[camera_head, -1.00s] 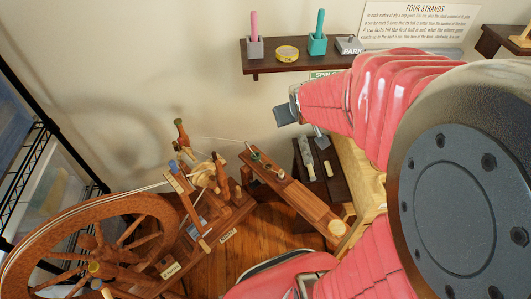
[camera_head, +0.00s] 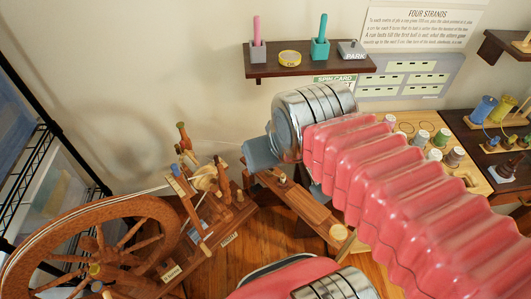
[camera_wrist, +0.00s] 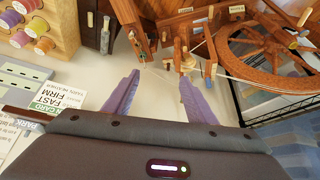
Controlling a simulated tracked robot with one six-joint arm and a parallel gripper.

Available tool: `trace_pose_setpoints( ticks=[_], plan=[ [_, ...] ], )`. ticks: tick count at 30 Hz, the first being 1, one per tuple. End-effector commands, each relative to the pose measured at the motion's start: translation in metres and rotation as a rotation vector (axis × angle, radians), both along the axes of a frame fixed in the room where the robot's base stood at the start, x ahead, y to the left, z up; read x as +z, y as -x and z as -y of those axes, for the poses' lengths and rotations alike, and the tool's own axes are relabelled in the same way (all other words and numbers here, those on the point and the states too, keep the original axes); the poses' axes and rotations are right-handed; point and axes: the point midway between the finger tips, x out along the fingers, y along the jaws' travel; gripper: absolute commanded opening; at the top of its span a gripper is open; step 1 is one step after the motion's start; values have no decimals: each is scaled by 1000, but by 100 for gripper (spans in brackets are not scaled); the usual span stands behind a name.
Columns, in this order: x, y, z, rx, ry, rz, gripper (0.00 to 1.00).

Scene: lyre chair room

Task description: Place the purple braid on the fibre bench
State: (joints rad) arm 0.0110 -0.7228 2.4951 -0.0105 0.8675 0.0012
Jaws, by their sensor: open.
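I cannot pick out a purple braid in either view. I see no label naming a fibre bench; a narrow wooden bench (camera_head: 300,203) stands right of the spinning wheel (camera_head: 100,240), partly hidden by my arm. My gripper shows in the wrist view (camera_wrist: 159,78), with two purple fingers spread apart and nothing between them. Beyond the fingertips are a pale surface and the spinning wheel (camera_wrist: 262,45).
A wall shelf (camera_head: 310,67) holds pink and teal upright tools, a yellow tin and a grey PARK block. A grey card panel (camera_head: 410,78) hangs beside it. Thread spools (camera_head: 484,108) stand at the right. A black wire rack (camera_head: 45,150) is at the far left.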

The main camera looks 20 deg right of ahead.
Motion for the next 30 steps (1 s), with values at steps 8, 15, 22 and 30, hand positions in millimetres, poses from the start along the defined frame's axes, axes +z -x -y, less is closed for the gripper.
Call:
trace_pose_setpoints(
  ticks=[8,15,22,30],
  plan=[
    [2,11,-5,10,-10,-11,51],
    [2,10,-3,3,-10,-11,59],
    [-16,8,18,-75,-13,-72,59],
    [-57,8,54,-194,-26,-218,59]
  ],
)
